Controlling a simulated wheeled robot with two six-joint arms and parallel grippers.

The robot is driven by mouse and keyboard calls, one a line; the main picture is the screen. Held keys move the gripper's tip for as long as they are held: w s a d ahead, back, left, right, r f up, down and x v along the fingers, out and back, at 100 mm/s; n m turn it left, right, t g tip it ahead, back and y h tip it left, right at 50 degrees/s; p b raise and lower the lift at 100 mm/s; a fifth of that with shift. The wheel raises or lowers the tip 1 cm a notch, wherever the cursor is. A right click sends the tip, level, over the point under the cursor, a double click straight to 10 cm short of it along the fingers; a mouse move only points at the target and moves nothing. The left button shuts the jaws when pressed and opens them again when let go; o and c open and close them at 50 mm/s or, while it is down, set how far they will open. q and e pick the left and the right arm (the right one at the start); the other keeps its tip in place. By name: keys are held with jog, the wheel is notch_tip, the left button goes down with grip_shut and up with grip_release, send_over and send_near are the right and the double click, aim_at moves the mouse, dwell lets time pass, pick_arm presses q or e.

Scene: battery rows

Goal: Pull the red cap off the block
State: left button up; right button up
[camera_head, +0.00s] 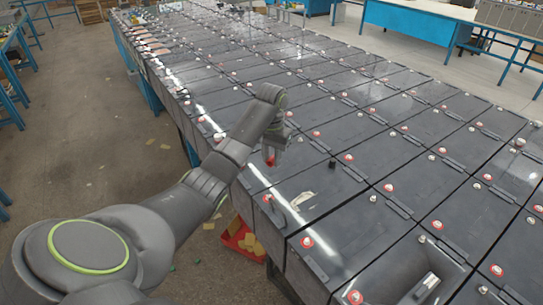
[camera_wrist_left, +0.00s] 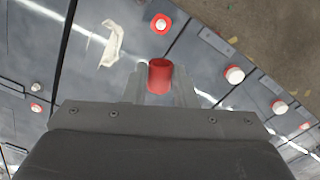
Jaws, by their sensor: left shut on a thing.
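My left gripper (camera_head: 270,157) reaches in from the left over the near-left battery blocks, fingers pointing down. It is shut on a small red cap (camera_wrist_left: 160,76), which sits between the two fingertips in the left wrist view. In the head view only a bit of the red cap (camera_head: 270,161) shows below the fingers. The cap looks like a short upright cylinder. The dark grey block (camera_head: 300,190) lies below it, with a torn pale label. The cap's lower end is hidden, so I cannot tell whether it touches the block. My right gripper is not in view.
Rows of dark battery blocks (camera_head: 400,130) with red-ringed terminals fill the table. A red-ringed terminal (camera_wrist_left: 161,23) shows just beyond the cap. A red bin (camera_head: 243,240) with yellowish pieces stands on the floor at the table's left edge. Blue workbenches (camera_head: 415,22) stand behind.

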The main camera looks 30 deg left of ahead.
pick_arm(q)
jog(key=shift+r+p, duration=0.95)
jog(key=shift+r, duration=0.4)
jog(key=shift+f, duration=0.15)
